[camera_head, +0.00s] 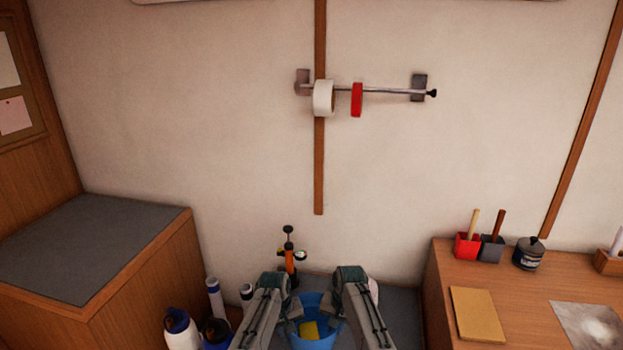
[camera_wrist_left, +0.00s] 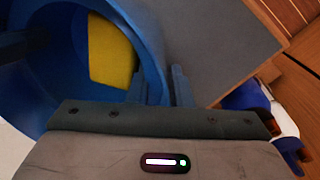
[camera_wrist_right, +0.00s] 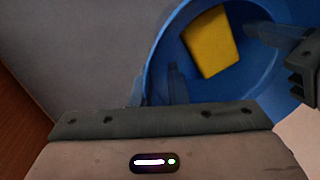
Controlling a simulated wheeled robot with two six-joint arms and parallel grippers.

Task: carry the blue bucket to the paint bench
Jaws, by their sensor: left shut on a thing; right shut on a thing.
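The blue bucket (camera_head: 322,338) is at the bottom middle of the head view, between my two arms, with a yellow block-like thing (camera_head: 309,330) inside it. My left gripper (camera_head: 294,318) is shut on the bucket's left side; the left wrist view shows its fingers at the blue wall (camera_wrist_left: 152,40). My right gripper (camera_head: 338,316) is shut on the opposite side of the rim, also seen in the right wrist view (camera_wrist_right: 160,62). The bucket looks upright. Its base is hidden, so I cannot tell whether it touches the surface below.
A wooden bench (camera_head: 520,275) on the right holds a red pot (camera_head: 467,246), a dark jar (camera_head: 529,254) and a tan board (camera_head: 477,315). A grey-topped cabinet (camera_head: 90,245) stands left. Bottles (camera_head: 181,330) and an orange pump (camera_head: 289,258) are near the bucket.

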